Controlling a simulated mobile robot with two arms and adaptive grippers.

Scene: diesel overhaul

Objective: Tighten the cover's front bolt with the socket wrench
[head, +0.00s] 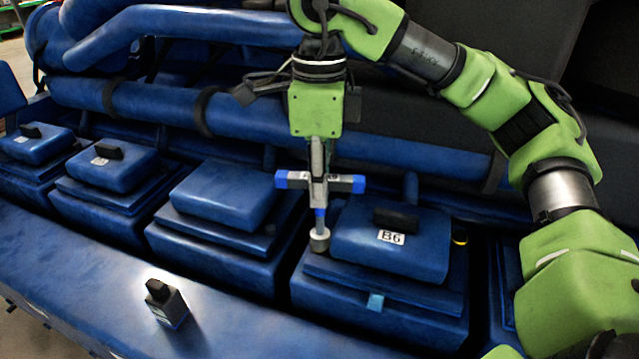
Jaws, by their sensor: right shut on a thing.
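The blue cover labelled B6 (425,243) sits on its blue block at right of centre, with a black handle on top. My right gripper (319,170) points down and is shut on the socket wrench (344,184), a T-shaped tool with blue ends on its crossbar. The wrench stands roughly upright, and its grey socket (320,240) is at the left edge of the B6 cover. No bolt head shows there; the socket hides whatever is under it. I cannot tell whether the socket is seated on a bolt. My left gripper is not in view.
More blue covers, two with black handles, stand in a row to the left (222,194). A small black device (166,304) stands on the blue ledge in front. Blue pipes (150,100) run behind.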

